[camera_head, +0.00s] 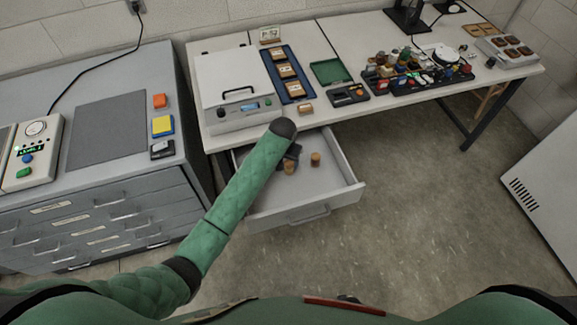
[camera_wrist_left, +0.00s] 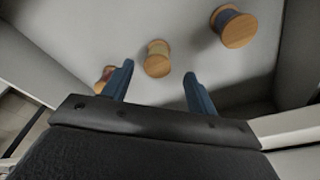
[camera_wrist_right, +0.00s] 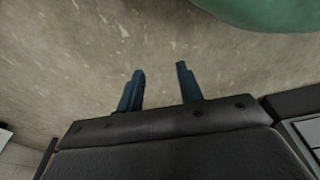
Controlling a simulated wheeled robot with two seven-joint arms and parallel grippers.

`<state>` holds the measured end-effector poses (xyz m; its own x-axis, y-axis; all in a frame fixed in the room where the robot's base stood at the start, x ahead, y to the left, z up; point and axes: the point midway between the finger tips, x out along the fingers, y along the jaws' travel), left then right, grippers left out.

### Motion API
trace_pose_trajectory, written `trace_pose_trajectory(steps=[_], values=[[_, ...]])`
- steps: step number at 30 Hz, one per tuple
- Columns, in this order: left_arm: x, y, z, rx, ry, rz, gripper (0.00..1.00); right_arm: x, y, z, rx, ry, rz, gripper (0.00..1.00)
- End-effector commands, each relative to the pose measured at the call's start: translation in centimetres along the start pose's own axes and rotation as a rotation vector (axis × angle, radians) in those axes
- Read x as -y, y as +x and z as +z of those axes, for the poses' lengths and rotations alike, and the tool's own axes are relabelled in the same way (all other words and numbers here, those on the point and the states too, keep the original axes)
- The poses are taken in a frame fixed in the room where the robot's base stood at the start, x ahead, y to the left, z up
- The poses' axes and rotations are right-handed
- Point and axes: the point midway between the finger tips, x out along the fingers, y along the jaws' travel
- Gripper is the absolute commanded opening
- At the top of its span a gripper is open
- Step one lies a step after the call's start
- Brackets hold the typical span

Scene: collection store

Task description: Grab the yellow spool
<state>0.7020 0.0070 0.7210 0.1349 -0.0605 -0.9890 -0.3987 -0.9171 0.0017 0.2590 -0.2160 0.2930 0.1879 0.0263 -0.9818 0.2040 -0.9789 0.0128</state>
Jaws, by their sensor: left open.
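Three wooden-ended spools lie in an open drawer. In the left wrist view, a spool with a pale yellowish winding (camera_wrist_left: 157,60) stands in the middle, just beyond and between the fingertips of my left gripper (camera_wrist_left: 158,72). A reddish spool (camera_wrist_left: 104,77) is partly hidden behind the left finger. A dark-wound spool (camera_wrist_left: 234,28) is farther off at the right. My left gripper is open and empty over the drawer; in the head view it is mostly hidden by its arm. My right gripper (camera_wrist_right: 161,80) is open and empty above the bare floor.
The drawer (camera_head: 335,196) hangs out beneath the table (camera_head: 325,108), its walls close around the left gripper. A white lidded device (camera_head: 236,85) stands above it. A grey drawer cabinet (camera_head: 100,205) is at the left.

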Motion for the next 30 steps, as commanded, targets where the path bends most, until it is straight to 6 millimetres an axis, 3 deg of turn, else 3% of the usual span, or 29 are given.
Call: trace_pose_trajectory(steps=[5, 15, 24, 25, 30], values=[[-0.1, 0.9, -0.3, 0.001, 0.000, 0.000, 0.58, -0.5, 0.6, 1.2, -0.003, -0.005, 0.005, 0.36], [0.0, 4.6, -0.7, 0.001, 0.001, 0.000, 0.58, -0.8, 1.5, 4.8, 0.009, -0.009, 0.007, 0.36], [-0.1, 5.2, -0.7, -0.001, 0.001, 0.000, 0.58, -0.8, 1.7, 5.2, 0.010, -0.009, 0.007, 0.36], [-0.1, 5.2, -0.7, -0.001, 0.001, 0.000, 0.56, -0.8, 1.7, 5.2, 0.010, -0.009, 0.007, 0.36], [-0.1, 5.2, -0.7, -0.001, 0.001, 0.000, 0.23, -0.8, 1.7, 5.2, 0.009, -0.008, 0.008, 0.36]])
